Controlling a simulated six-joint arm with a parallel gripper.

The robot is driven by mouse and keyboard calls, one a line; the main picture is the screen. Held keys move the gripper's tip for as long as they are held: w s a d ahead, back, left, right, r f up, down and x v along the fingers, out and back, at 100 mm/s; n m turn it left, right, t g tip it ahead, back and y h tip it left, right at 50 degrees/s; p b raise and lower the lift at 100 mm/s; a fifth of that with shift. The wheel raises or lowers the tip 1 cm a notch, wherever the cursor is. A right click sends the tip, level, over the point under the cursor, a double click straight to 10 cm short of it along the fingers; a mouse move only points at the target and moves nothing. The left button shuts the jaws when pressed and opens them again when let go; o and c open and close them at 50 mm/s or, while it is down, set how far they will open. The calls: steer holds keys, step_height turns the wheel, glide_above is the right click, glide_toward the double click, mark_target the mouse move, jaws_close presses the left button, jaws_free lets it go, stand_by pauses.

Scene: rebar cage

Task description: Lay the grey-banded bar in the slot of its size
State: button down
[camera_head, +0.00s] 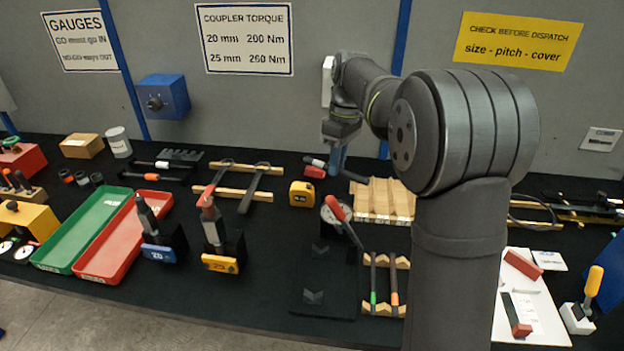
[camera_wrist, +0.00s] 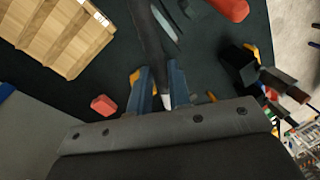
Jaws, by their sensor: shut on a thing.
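My gripper (camera_wrist: 164,88) is shut on a dark bar (camera_wrist: 149,35). A pale grey band (camera_wrist: 167,101) shows on the bar between the blue fingers. The bar runs away from the fingers toward the top of the wrist view. The slotted wooden block (camera_wrist: 62,32) lies at the upper left there, apart from the bar. In the head view my gripper (camera_head: 337,160) is low over the back of the bench, left of the wooden block (camera_head: 382,200). My arm covers the block's right part; slot sizes are unreadable.
A yellow tape measure (camera_head: 302,194) stands left and in front of my gripper. Green- and orange-banded bars (camera_head: 373,280) rest on wooden supports nearer the front. Red and green trays (camera_head: 85,228) lie left.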

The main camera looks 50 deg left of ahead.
steer(key=w+d+r+m+y, duration=0.1)
steer(key=w+d+m, duration=0.4)
steer(key=w+d, duration=0.3)
steer(key=w+d+m+y, duration=0.1)
steer(key=w+d+m, duration=0.4)
steer(key=w, duration=0.4)
steer(key=w+d+f+m+t, duration=0.1)
steer(key=w+d+m, duration=0.4)
steer(key=d, duration=0.7)
steer(key=w+d+m, duration=0.4)
steer(key=w+d, duration=0.3)
steer(key=d, duration=0.5)
steer(key=s+a+f+n, duration=0.1)
steer(key=a+f+n, duration=0.3)
steer(key=a, duration=1)
steer(key=s+a+f+n, duration=0.15)
steer(key=a+f, duration=0.35)
steer(key=a, duration=0.9)
steer(key=shift+g, duration=0.3)
steer(key=shift+w+a+f, duration=0.1)
steer(key=shift+w+f, duration=0.05)
steer(key=shift+f, duration=1.1)
steer(key=shift+w+a+f, duration=0.1)
steer(key=shift+w+f, duration=0.1)
steer(key=shift+f, duration=1)
steer(key=shift+w+f, duration=0.15)
steer(key=shift+f, duration=1.1)
